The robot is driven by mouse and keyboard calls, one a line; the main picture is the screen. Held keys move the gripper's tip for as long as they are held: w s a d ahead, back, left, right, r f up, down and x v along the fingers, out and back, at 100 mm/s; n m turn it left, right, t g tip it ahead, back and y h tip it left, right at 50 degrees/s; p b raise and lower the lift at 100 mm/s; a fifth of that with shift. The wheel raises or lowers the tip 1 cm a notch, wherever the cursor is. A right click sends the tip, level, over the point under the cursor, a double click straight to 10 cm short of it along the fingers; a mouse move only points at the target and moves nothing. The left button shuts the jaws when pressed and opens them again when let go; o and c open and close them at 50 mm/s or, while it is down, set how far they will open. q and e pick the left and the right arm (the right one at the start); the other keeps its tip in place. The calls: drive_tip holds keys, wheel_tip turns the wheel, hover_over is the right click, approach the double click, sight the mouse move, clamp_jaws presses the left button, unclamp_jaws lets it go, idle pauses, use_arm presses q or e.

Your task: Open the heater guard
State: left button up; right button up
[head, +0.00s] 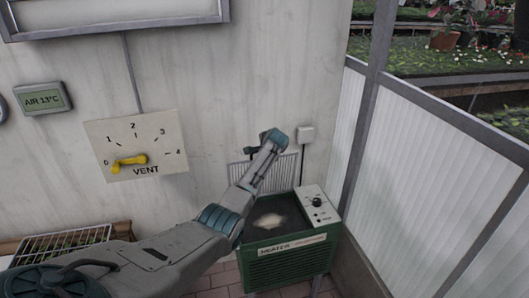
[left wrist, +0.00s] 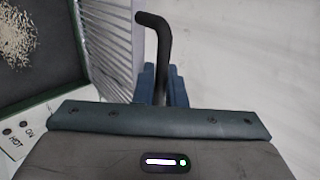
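The green heater (head: 290,262) stands low at the wall, its top open with a pale patch (head: 270,220) inside; this patch also shows in the left wrist view (left wrist: 15,38). The ribbed metal guard (head: 281,176) stands raised at the heater's back edge, near the wall, partly hidden by my left arm. Its ribs show in the left wrist view (left wrist: 106,38). A black bent handle (left wrist: 160,35) runs between the blue fingers of my left gripper (left wrist: 164,84), which look closed around it. In the head view the left gripper (head: 272,140) is above the guard. My right gripper is not in view.
A control panel with a black knob (head: 317,202) is on the heater's right. A vent dial with a yellow lever (head: 130,162) and an air display (head: 42,98) are on the wall. A wire rack (head: 62,243) is lower left. A ribbed glazed partition (head: 440,150) bounds the right.

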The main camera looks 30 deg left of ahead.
use_arm(q)
drive_tip(key=o, duration=0.3)
drive_tip(key=shift+s, duration=0.1)
drive_tip(key=b+v, duration=0.2)
drive_tip(key=v, duration=0.9)
idle(0.4)
